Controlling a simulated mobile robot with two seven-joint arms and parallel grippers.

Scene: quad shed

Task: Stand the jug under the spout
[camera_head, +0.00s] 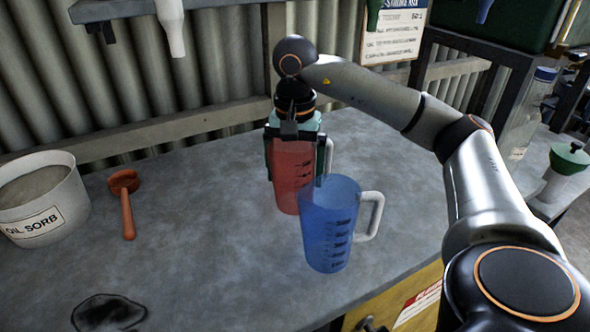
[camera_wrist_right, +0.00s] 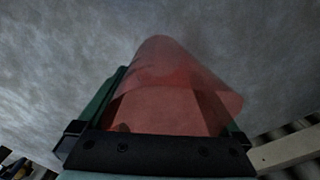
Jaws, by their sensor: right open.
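A red translucent jug (camera_head: 291,190) with a pale handle stands upright on the grey bench. A blue translucent jug (camera_head: 328,240) with a white handle and dark markings stands in front of it and covers its lower right part. My right gripper (camera_head: 298,158) is open and reaches down at the red jug, a finger on either side. In the right wrist view the red jug (camera_wrist_right: 170,85) lies between the fingers of my right gripper (camera_wrist_right: 165,125); contact cannot be told. A white spout (camera_head: 173,28) hangs at upper left. My left gripper is out of view.
A white "OIL SORB" tub (camera_head: 42,220), an orange-red scoop (camera_head: 127,205) and a dark stain (camera_head: 108,312) are on the left bench. A green spout (camera_head: 373,14) and a blue spout (camera_head: 484,10) hang at upper right. The bench between scoop and jugs is clear.

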